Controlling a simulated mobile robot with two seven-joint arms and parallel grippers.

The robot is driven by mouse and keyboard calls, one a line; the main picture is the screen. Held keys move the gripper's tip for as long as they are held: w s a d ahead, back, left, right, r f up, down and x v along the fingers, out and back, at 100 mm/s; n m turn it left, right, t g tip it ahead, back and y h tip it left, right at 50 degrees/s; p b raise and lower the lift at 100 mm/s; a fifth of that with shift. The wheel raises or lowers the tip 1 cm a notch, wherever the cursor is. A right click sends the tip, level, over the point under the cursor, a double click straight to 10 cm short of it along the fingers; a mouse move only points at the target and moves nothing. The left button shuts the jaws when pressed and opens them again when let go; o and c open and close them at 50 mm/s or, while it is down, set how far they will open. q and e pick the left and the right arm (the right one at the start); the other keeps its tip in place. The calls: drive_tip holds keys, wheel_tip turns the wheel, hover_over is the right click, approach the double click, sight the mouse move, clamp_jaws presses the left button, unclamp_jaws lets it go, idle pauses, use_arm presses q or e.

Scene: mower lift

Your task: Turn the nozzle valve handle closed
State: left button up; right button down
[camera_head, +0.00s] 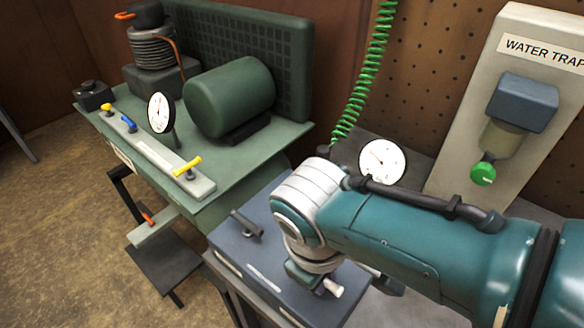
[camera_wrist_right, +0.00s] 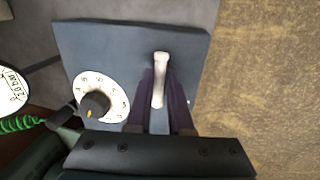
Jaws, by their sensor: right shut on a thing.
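A white lever handle (camera_wrist_right: 160,72) stands on the blue-grey box (camera_wrist_right: 120,40) in the right wrist view. My right gripper (camera_wrist_right: 161,98) is shut on this handle, with one dark finger on each side of it. In the head view the white handle (camera_head: 333,288) sticks out beside my right gripper (camera_head: 308,278), over the front of the box (camera_head: 232,245). My right wrist hides part of the box top. Which handle is the nozzle valve handle is not readable from the labels. My left gripper is not in view.
A dial with a dark knob (camera_wrist_right: 94,105) sits beside the white handle. A green bench (camera_head: 236,170) holds a tank, a gauge and a manifold with coloured handles. A water trap panel (camera_head: 470,130) stands at right.

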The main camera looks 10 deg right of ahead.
drive_tip(key=c, duration=0.8)
unclamp_jaws()
drive_tip(key=shift+c, duration=0.2)
drive_tip(key=shift+r, duration=0.1)
wheel_tip(320, 180, up, 10)
drive_tip(key=s+a+p, duration=0.1)
drive_tip(key=p, duration=0.4)
drive_tip(key=shift+s+a+f, duration=0.15)
drive_tip(key=shift+a+f, duration=0.05)
drive_tip(key=shift+a, duration=0.05)
